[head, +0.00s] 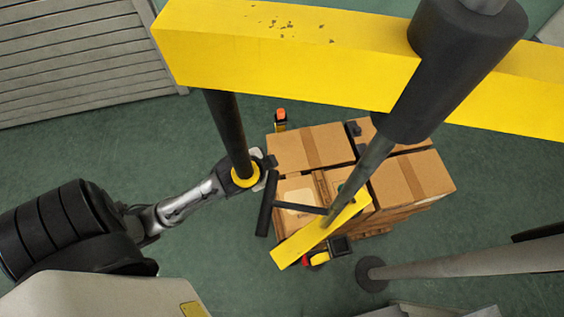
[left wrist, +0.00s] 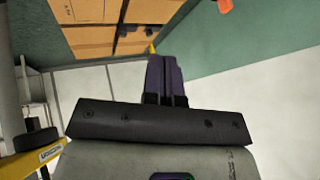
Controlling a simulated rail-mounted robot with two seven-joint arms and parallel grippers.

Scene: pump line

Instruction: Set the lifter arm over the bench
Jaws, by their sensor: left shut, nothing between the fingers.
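The yellow beam (head: 300,55), apparently the lifter arm, crosses the top of the head view. A dark cylinder with a grey rod (head: 360,175) hangs from it over the cartons. A black rod (head: 228,125) with a yellow collar (head: 245,176) hangs from its left part. My left gripper (head: 269,161) is beside the collar, partly hidden behind it. In the left wrist view its fingers (left wrist: 167,80) are shut together and empty. I cannot tell whether the gripper touches the rod. I cannot make out a bench for certain. My right gripper is out of view.
Cartons (head: 412,178) stand on a wooden pallet below the hanging rod. A yellow bar (head: 320,232) and a black handle (head: 266,205) lie in front of them in view. A slatted grey surface (head: 80,55) is at upper left. A grey post (head: 470,262) is at lower right. Green floor (head: 90,155) is clear at left.

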